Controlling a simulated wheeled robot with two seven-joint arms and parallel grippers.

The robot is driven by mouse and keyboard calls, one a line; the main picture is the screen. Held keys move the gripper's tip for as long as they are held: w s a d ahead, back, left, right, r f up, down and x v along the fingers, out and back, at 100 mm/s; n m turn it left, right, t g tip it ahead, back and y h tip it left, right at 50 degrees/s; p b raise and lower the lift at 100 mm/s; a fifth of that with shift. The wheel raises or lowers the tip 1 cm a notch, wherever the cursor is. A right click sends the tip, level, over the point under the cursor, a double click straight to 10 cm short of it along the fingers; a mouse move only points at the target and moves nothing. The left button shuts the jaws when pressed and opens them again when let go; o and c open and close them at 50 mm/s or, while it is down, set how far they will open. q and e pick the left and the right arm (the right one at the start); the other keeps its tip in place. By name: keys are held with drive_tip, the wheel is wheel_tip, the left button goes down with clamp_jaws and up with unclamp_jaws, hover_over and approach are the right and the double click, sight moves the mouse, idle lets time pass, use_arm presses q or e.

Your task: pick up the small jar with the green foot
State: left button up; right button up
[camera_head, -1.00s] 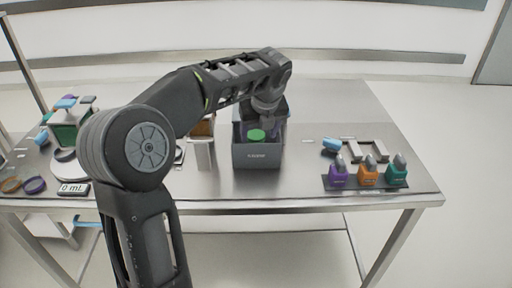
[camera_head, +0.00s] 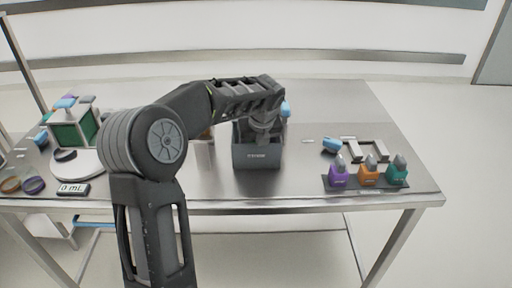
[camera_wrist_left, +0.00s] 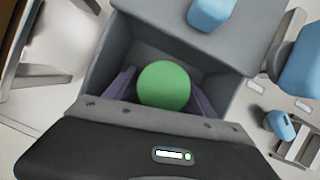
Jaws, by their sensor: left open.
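The green round foot of the small jar (camera_wrist_left: 163,86) faces up inside a grey bin (camera_head: 257,158) in the left wrist view; the rest of the jar is hidden beneath it. The bin's walls also show in the left wrist view (camera_wrist_left: 222,94). My left gripper (camera_wrist_left: 162,98) is open, with a purplish finger on either side of the green foot. I cannot tell whether the fingers touch it. In the head view my left gripper (camera_head: 263,138) reaches down into the bin and hides the jar. My right gripper is not in view.
Purple (camera_head: 338,176), orange (camera_head: 368,175) and green (camera_head: 397,174) bottles stand at the front right. A blue object (camera_head: 332,145) and a grey frame (camera_head: 367,151) lie behind them. A green-sided box (camera_head: 72,131) stands at the left. The table's far right is clear.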

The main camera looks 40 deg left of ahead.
use_arm(q)
drive_tip(key=shift+c, duration=0.4)
drive_tip(key=c, duration=1.2)
drive_tip(key=shift+o, duration=0.2)
drive_tip(key=shift+r, duration=0.1)
wheel_tip(320, 180, up, 18)
drive_tip(key=p, duration=0.2)
idle(0.6)
